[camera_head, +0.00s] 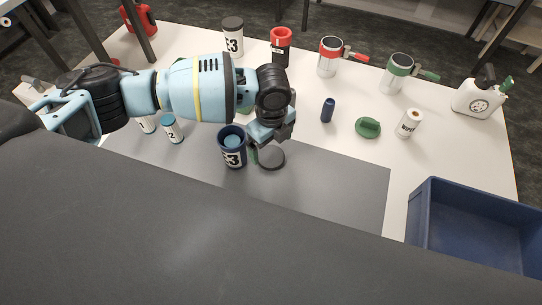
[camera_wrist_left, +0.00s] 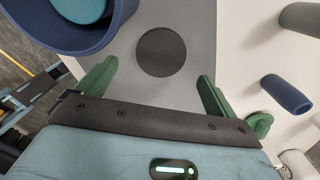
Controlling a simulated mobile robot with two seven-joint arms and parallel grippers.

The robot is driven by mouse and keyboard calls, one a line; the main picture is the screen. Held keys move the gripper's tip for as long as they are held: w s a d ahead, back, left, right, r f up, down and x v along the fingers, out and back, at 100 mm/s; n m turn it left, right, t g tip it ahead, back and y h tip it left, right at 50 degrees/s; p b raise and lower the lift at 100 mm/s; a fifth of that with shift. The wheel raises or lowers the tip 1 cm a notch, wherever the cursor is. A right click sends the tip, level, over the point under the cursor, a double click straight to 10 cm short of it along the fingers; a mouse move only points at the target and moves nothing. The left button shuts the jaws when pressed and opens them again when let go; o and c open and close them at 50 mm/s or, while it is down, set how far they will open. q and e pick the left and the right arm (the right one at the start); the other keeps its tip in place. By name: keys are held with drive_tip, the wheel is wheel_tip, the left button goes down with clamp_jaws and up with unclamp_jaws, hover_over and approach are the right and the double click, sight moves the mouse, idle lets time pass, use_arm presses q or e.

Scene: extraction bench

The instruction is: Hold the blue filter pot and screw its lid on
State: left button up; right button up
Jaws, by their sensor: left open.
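The blue filter pot (camera_head: 233,158) stands upright on the grey mat with a numbered label. Its top is open and something light blue shows inside; in the left wrist view the pot (camera_wrist_left: 112,36) fills the upper left corner. A dark round disc (camera_head: 271,157) lies flat on the mat just right of the pot; I cannot tell for certain whether it is the lid. My left gripper (camera_head: 267,147) is above the disc, beside the pot. In the left wrist view its green fingers (camera_wrist_left: 157,72) are spread wide and empty, with the disc (camera_wrist_left: 161,52) beyond them. My right gripper is out of view.
A dark blue cylinder (camera_head: 327,110), a green lid-like piece (camera_head: 368,127) and a white bottle (camera_head: 408,124) stand to the right. A red pot (camera_head: 281,45) and a dark-lidded jar (camera_head: 233,38) are behind. A blue crate (camera_head: 421,205) is at front right. The mat's right part is clear.

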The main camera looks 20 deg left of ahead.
sight(271, 156)
use_arm(q)
drive_tip(key=shift+w+a+f, duration=0.15)
drive_tip(key=shift+f, duration=2.5)
drive_tip(key=c, duration=1)
drive_tip(key=shift+c, duration=0.2)
drive_tip(key=shift+r, duration=0.15)
